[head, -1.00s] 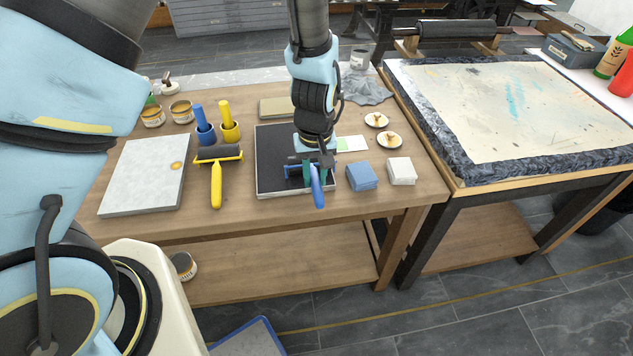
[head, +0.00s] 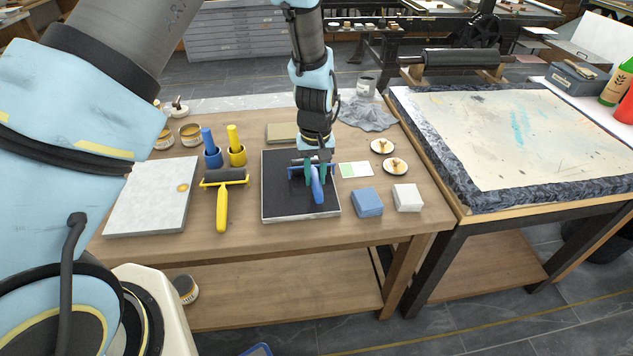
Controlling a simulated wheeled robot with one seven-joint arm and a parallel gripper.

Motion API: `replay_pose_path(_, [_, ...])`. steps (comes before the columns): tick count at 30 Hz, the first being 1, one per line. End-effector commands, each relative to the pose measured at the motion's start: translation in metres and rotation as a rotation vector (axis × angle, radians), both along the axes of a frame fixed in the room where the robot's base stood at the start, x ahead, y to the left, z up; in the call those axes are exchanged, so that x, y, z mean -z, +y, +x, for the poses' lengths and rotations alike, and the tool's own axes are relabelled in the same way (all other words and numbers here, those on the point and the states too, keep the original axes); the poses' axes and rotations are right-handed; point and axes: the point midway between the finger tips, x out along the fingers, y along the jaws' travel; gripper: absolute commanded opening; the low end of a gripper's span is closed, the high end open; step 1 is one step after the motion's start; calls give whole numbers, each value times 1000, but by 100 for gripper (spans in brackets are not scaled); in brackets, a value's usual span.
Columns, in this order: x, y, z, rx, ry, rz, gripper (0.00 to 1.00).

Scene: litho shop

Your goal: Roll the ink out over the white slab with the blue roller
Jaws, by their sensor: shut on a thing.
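My gripper (head: 317,172) is shut on the blue roller (head: 318,187), over the black-topped slab (head: 280,205) in the middle of the table. The roller's blue handle points toward the front of the table. The jaws partly hide its frame, and I cannot tell whether its drum touches the black surface. The white slab (head: 145,205) lies flat at the table's left end, left of the yellow roller. A small orange-yellow dab of ink (head: 183,188) sits near its right edge. The rest of its visible top looks pale and bare.
A yellow roller (head: 222,205) lies between the slabs. Behind it stand blue (head: 212,152) and yellow (head: 236,150) pots with handles. A blue block (head: 367,202), white block (head: 407,197) and two small dishes (head: 383,146) lie to the right. A paint-stained table (head: 490,130) adjoins.

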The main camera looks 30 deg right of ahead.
Motion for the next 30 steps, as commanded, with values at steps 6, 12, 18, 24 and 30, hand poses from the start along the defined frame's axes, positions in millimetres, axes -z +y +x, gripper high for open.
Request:
replay_pose_path(6, [0, -11, 21, 1, -1, -2, 0])
replay_pose_path(12, [1, -15, 32, 0, -1, -2, 0])
replay_pose_path(18, [1, -25, 54, -1, -1, -3, 0])
replay_pose_path(24, [1, -29, 62, 0, -1, -2, 0])
replay_pose_path(30, [1, -39, 84, 0, -2, -3, 0])
